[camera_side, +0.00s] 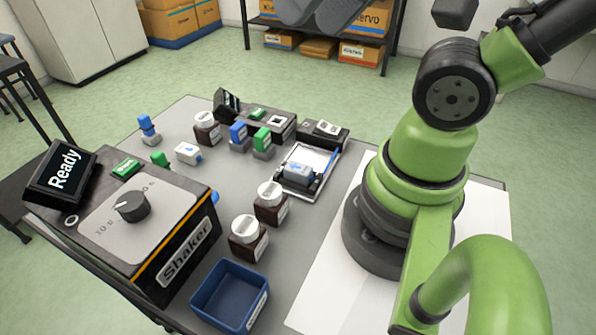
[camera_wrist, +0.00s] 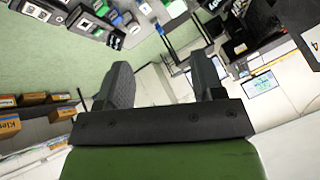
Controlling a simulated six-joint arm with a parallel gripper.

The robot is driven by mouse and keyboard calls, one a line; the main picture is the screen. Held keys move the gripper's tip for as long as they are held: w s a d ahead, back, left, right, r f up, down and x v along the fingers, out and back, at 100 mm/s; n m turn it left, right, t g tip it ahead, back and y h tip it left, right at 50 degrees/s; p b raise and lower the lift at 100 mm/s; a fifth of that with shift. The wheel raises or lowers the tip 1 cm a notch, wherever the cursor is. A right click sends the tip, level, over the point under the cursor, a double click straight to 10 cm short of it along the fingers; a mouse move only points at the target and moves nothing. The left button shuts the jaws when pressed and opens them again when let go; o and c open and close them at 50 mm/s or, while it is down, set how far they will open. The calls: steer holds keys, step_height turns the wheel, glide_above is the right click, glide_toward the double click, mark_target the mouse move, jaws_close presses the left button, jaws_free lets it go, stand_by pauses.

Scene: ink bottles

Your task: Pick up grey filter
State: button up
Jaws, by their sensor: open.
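I cannot tell for certain which piece is the grey filter. In the side view, a blue-grey block with an arrow on top (camera_side: 298,174) lies in a shallow tray (camera_side: 318,196). A white block with a blue arrow (camera_side: 187,152) lies on the table further left. A blue piece (camera_side: 238,134) and a green piece (camera_side: 263,141) stand on grey bases near the back. My gripper (camera_wrist: 163,82) shows in the wrist view, its two dark fingers apart with nothing between them. It is raised away from the table and touches none of these pieces.
White-capped brown bottles (camera_side: 248,238) (camera_side: 270,202) (camera_side: 207,128) stand on the grey table. A shaker box (camera_side: 140,235) with a "Ready" display (camera_side: 62,175) is at left. A blue open bin (camera_side: 231,297) sits at the front. Table stretches between the bottles and shaker are clear.

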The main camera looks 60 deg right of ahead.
steer(key=n+g+h, duration=0.2)
steer(key=n+g, duration=0.2)
steer(key=g, duration=0.3)
glide_above(296, 167)
steer(key=f, duration=2)
steer(key=shift+w, duration=0.3)
steer(key=shift+s+f, duration=0.15)
steer(key=shift+f, duration=2.25)
steer(key=shift+s+f, duration=0.1)
steer(key=shift+f, duration=2.25)
steer(key=shift+c, duration=0.4)
steer(key=c, duration=0.9)
